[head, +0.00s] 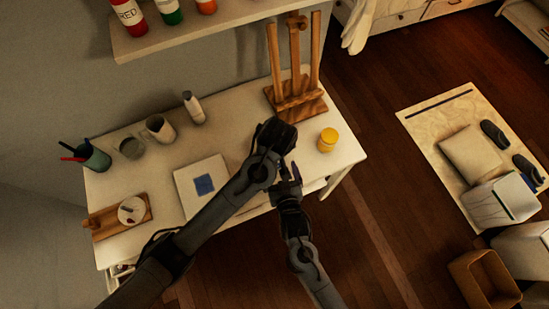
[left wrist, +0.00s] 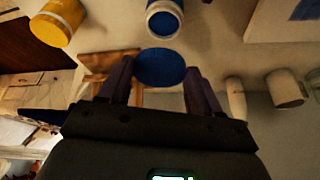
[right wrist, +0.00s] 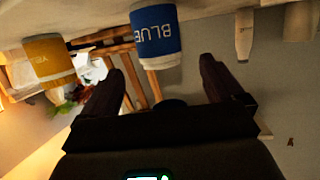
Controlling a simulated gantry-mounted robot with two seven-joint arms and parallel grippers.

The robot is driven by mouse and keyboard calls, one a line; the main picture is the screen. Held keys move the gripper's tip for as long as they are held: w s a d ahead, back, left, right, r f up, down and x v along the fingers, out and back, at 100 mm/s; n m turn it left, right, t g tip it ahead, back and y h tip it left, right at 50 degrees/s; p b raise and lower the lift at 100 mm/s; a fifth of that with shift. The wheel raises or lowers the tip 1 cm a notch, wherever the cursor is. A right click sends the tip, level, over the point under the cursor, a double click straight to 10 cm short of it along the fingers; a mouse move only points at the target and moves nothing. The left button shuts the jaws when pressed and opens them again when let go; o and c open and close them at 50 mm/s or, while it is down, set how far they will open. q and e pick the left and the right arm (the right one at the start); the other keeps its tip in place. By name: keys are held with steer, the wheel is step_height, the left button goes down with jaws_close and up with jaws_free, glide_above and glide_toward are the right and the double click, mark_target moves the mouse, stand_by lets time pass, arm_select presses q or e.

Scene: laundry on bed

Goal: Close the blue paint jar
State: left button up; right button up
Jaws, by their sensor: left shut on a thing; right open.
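The blue paint jar (right wrist: 156,36), labelled BLUE, stands on the white table in the right wrist view, which is upside down. In the left wrist view the jar (left wrist: 164,20) is open, with blue paint inside its pale rim. My left gripper (left wrist: 160,82) is shut on a round blue lid (left wrist: 163,66), held close to the jar and apart from its rim. My right gripper (right wrist: 163,75) is open, its fingers facing the jar without visible contact. In the head view my arms hide the jar and lid.
A yellow jar (head: 327,140) stands beside the work area, near the table's right edge. A wooden easel (head: 297,100) is behind. A canvas with a blue square (head: 204,184), a mug (head: 159,129) and a white bottle (head: 194,108) are to the left. A shelf with jars overhangs the back.

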steer(key=x, duration=0.7)
steer(key=shift+w+a, duration=0.1)
steer(key=shift+w, duration=0.1)
steer(key=c, duration=1.5)
arm_select(q)
steer(key=shift+s+f, duration=0.1)
steer(key=shift+f, duration=2.4)
steer(key=shift+f, duration=0.9)
steer(key=shift+f, duration=0.15)
steer(key=shift+f, duration=0.3)
